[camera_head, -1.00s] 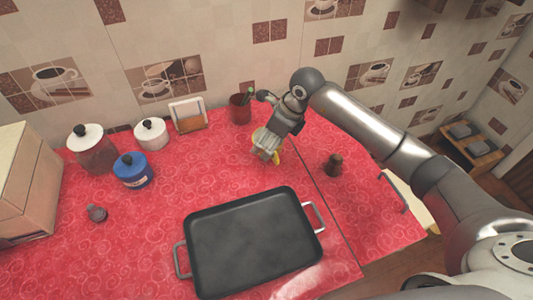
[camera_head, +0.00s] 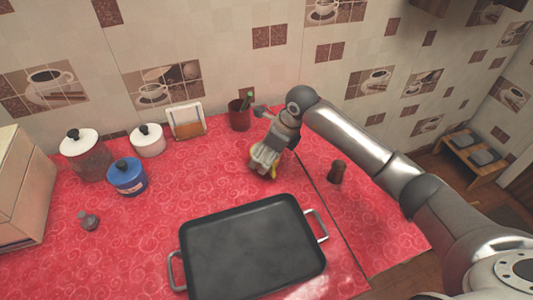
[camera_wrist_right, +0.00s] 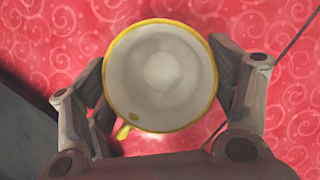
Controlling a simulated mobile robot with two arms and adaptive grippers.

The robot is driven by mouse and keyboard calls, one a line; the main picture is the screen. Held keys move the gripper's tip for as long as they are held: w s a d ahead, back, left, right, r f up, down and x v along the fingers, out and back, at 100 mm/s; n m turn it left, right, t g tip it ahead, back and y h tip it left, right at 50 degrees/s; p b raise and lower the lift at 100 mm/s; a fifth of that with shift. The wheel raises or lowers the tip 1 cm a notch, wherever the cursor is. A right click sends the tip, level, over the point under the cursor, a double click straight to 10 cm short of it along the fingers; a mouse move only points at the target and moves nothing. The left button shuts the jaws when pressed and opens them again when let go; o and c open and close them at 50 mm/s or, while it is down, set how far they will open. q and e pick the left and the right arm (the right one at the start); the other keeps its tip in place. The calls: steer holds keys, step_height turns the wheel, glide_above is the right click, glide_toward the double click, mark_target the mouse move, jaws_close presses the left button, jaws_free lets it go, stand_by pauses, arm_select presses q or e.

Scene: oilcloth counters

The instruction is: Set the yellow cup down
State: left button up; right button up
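The yellow cup (camera_wrist_right: 160,75) shows from above in the right wrist view, with a yellow rim, a pale, empty inside and a small yellow handle at its lower left. It sits between the two fingers of my right gripper (camera_wrist_right: 160,100), which are shut on its sides. In the head view my right gripper (camera_head: 266,160) points down at the red counter behind the black tray, and only bits of the yellow cup (camera_head: 274,171) show past the fingers. I cannot tell whether the cup's base touches the counter. My left gripper is not in view.
The black roasting tray (camera_head: 255,245) lies in front of the gripper. A dark red pot with utensils (camera_head: 240,115) stands behind it, and a brown shaker (camera_head: 338,171) to its right. Jars, including a blue one (camera_head: 127,176), stand at left. Red counter (camera_head: 200,170) between is clear.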

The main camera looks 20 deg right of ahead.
steer(key=shift+o, duration=1.3)
steer(key=shift+r, duration=0.15)
steer(key=v, duration=1.2)
